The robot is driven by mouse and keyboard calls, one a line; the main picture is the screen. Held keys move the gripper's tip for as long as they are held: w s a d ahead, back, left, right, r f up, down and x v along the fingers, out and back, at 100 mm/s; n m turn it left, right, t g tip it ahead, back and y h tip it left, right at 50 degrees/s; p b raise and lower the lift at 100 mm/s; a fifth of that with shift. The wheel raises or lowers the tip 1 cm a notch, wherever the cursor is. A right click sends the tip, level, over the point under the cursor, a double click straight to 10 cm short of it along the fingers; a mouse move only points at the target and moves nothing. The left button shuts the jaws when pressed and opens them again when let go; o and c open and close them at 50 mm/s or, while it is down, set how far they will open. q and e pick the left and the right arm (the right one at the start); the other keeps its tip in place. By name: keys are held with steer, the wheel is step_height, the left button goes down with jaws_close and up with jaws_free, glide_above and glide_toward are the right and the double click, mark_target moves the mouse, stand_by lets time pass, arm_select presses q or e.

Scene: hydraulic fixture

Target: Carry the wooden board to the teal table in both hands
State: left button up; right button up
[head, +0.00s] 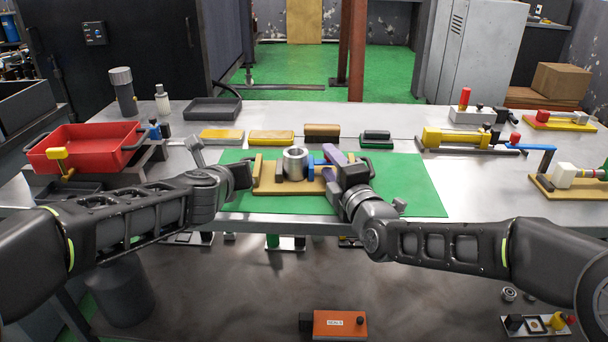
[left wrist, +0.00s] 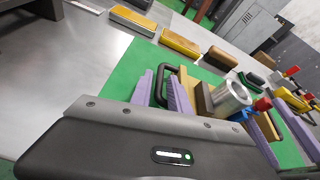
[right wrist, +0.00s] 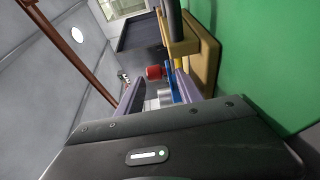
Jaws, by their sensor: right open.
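The wooden board (head: 273,187) lies flat on a green mat on the grey table. It carries a metal cylinder (head: 295,163), wooden blocks and blue and red parts. My left gripper (head: 246,176) is at the board's left end. In the left wrist view its purple fingers (left wrist: 163,90) stand either side of a black handle (left wrist: 161,72); whether they touch it is unclear. My right gripper (head: 336,168) is at the board's right end, open, its purple fingers apart in the right wrist view (right wrist: 160,88). I cannot make out a teal table.
A red tray (head: 85,150) stands at the left. Yellow and brown blocks (head: 271,137) line up behind the mat (head: 415,190). A yellow clamp fixture (head: 450,138) and other fixtures stand at the right. The mat's right part is bare.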

mark_target(327, 158)
arm_select(q)
steer(key=shift+x, duration=1.15)
arm_select(e)
steer(key=shift+x, duration=1.7)
arm_select(q)
steer(key=shift+c, duration=0.4)
arm_select(e)
steer(key=shift+c, duration=0.4)
arm_select(q)
jaws_close()
arm_select(e)
steer(key=c, duration=0.4)
jaws_close()
